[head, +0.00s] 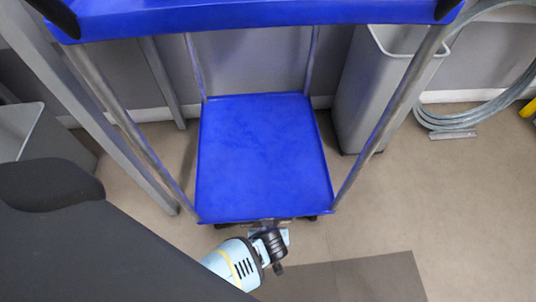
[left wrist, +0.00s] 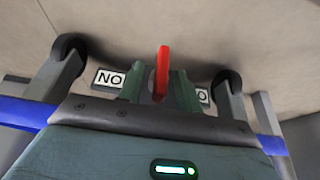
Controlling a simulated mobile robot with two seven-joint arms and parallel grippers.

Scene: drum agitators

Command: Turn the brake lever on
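The brake lever is a red upright bar (left wrist: 162,68) in the middle of the left wrist view, at the underside of the blue cart. My left gripper (left wrist: 158,88) has its two dark green fingers on either side of the lever. The fingers stand apart, and I cannot tell whether either touches it. In the head view my left gripper (head: 271,230) is at the near edge of the cart's lower blue shelf (head: 265,150). The lever is hidden there. My right gripper is in neither view.
A white label reading "NO" (left wrist: 109,80) is left of the lever, and another is partly hidden on the right. Black wheels (left wrist: 70,45) and (left wrist: 227,82) flank the lever. A grey bin (head: 375,90) stands right of the cart. The floor at front right is clear.

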